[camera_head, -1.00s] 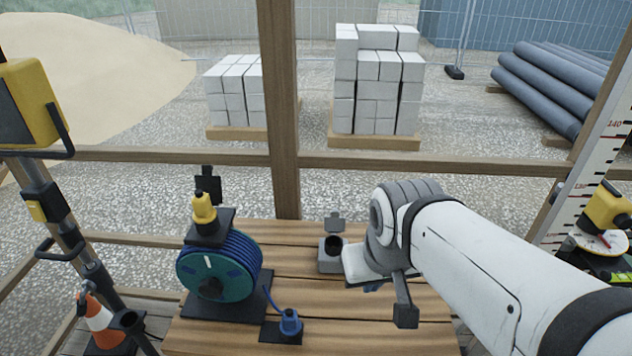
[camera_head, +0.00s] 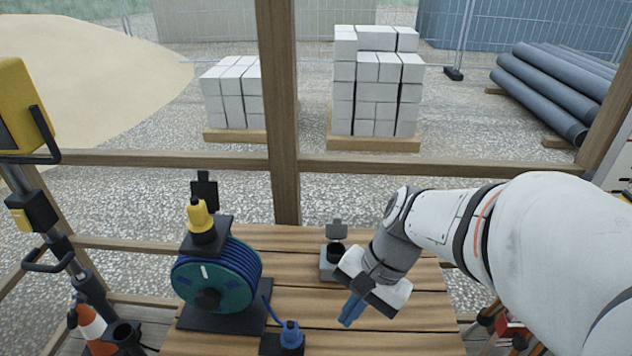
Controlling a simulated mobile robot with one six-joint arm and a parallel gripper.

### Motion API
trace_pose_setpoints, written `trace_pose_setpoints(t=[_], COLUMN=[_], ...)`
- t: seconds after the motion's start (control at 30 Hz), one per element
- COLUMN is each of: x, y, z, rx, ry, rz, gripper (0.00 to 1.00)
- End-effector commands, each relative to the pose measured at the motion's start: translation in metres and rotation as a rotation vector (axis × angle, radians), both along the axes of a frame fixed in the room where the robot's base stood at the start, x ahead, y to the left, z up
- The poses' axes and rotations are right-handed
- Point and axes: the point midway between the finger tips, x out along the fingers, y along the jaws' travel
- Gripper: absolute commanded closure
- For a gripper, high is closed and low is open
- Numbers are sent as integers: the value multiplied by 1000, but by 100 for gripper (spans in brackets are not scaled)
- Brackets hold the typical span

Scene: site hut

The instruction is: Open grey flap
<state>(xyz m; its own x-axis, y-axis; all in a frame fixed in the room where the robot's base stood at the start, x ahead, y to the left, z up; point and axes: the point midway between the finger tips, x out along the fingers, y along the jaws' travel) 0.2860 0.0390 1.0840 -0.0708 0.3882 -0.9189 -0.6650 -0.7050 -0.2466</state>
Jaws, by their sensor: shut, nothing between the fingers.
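A small grey socket box (camera_head: 327,267) sits on the wooden bench. Its grey flap (camera_head: 337,230) stands upright at the back edge, and the dark round opening below it is exposed. My gripper (camera_head: 348,318) is just in front and to the right of the box, its blue fingers shut and pointing down-left over the bench. Nothing shows between the fingers. The white gripper body hides the box's right side, and I cannot tell whether it touches the box.
A blue cable reel (camera_head: 217,275) with a yellow plug (camera_head: 199,216) stands left on the bench (camera_head: 325,345). A blue plug (camera_head: 291,336) sits at the front. A wooden post (camera_head: 279,110) and rail rise behind. The bench's right front is clear.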

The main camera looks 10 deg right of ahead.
Motion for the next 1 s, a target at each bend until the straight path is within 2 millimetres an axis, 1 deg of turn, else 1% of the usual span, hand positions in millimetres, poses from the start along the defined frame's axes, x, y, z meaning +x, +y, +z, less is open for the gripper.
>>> trace_pose_setpoints(t=[0.03, 0.17, 0.27, 0.37, 0.47, 0.57, 0.6, 0.67, 0.73, 0.83, 0.9, 1.0], x=[1, 12, 27, 48, 73, 100, 111, 127, 143, 160, 168, 174], y=[7, 25, 34, 36, 31, 17, 8, -6, -26, -54, -72, -91], z=[-12, -25, -32, -37, -44, -53, -58, -66, -77, -93, -103, -115], rx=[75, 269, 419, 571, 731, 899, 969, 1078, 1205, 1371, 1472, 1579], ry=[100, 344, 535, 729, 921, 1113, 1189, 1300, 1420, 1561, 1638, 1712], rz=[-115, -411, -632, -846, -1047, -1237, -1308, -1408, -1509, -1620, -1674, -1723], gripper=[100, 100, 100, 100, 100, 100, 100, 100, 100, 100, 100, 100])
